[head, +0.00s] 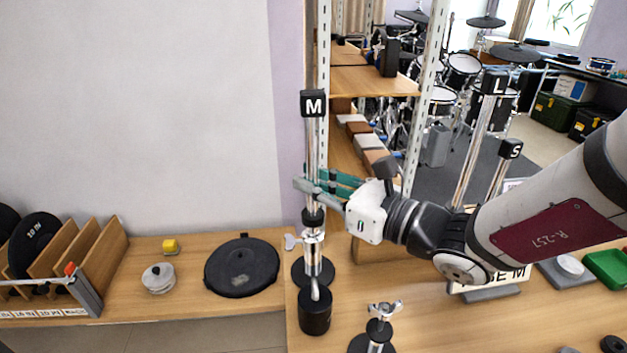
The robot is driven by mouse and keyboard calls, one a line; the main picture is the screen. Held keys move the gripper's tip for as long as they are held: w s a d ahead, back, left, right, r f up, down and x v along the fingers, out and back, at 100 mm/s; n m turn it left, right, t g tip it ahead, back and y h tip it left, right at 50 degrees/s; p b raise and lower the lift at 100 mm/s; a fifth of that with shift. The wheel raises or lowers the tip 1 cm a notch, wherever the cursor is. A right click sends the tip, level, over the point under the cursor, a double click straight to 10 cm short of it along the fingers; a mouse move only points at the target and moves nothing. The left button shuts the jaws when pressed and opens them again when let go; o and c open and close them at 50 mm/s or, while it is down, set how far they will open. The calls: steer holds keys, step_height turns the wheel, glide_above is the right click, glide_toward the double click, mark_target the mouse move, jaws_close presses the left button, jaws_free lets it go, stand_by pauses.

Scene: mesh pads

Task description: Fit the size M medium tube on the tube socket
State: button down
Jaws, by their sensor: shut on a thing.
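The size M tube (313,145) is an upright chrome tube with a black cap marked M. My gripper (314,187), with grey and teal fingers, reaches in from the right and is shut around its lower half. Directly below, in line with the tube, is a chrome fitting with a wing screw (313,244) above a round black base (302,271). A black cylinder (315,314) shows in front of that base. I cannot tell whether the tube's lower end is inside the fitting. A second clamp stand (380,322) with a wing screw stands empty at the front.
Tubes marked L (480,130) and S (503,172) stand at right, partly behind my arm. A sign, a grey tray and a green tray (607,268) lie there. A black disc (242,267) lies at left on the lower bench. A slotted metal shelf post (322,60) rises close behind the tube.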

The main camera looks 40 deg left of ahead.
steer(key=c, duration=1.5)
jaws_free()
steer(key=d, duration=0.4)
steer(key=w+d, duration=0.1)
steer(key=d, duration=0.7)
steer(key=shift+w, duration=0.15)
